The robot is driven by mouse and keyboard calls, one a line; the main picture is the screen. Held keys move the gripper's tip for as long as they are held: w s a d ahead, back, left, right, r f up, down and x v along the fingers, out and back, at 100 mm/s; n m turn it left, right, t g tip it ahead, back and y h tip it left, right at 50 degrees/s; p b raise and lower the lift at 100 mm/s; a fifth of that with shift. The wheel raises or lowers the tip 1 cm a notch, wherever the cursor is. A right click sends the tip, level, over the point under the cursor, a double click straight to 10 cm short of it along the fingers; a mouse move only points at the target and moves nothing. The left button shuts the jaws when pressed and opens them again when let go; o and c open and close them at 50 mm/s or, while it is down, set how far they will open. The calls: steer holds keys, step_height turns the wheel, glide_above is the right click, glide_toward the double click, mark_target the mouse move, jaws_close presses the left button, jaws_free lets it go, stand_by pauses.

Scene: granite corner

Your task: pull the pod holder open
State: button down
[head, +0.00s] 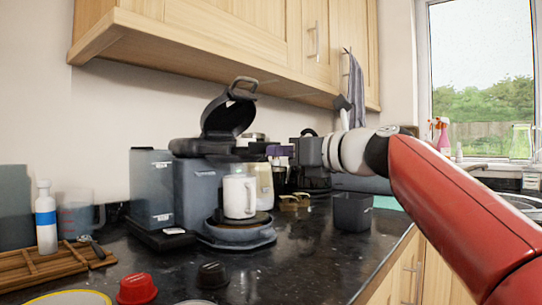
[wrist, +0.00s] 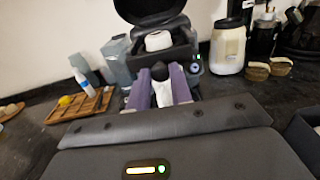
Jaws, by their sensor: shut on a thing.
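The coffee machine (head: 198,192) stands on the dark counter with its lid (head: 228,112) raised. The lid also shows at the top of the wrist view (wrist: 150,8). The pod holder (head: 257,148) is the dark part at the machine's upper front, and its dark handle (wrist: 159,71) shows in the wrist view. My gripper (head: 280,150) reaches in from the right, its purple fingers (wrist: 160,88) shut on that handle from both sides. A white mug (head: 239,197) stands on the drip tray (head: 236,235) below. The fingers partly hide the holder, so how far out it is I cannot tell.
A cream canister (wrist: 228,46) and small baskets (head: 290,203) stand right of the machine. A dark bin (head: 352,212) is farther right. Red (head: 136,289) and black pods (head: 212,275) lie in front. A bottle (head: 46,218) and wooden rack (head: 50,264) are left. Cabinets (head: 230,35) hang above.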

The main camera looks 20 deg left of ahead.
steer(key=v, duration=0.3)
steer(key=shift+d, duration=0.1)
steer(key=c, duration=1.2)
jaws_free()
steer(key=shift+c, duration=0.2)
steer(key=b+v, duration=0.1)
steer(key=v, duration=0.7)
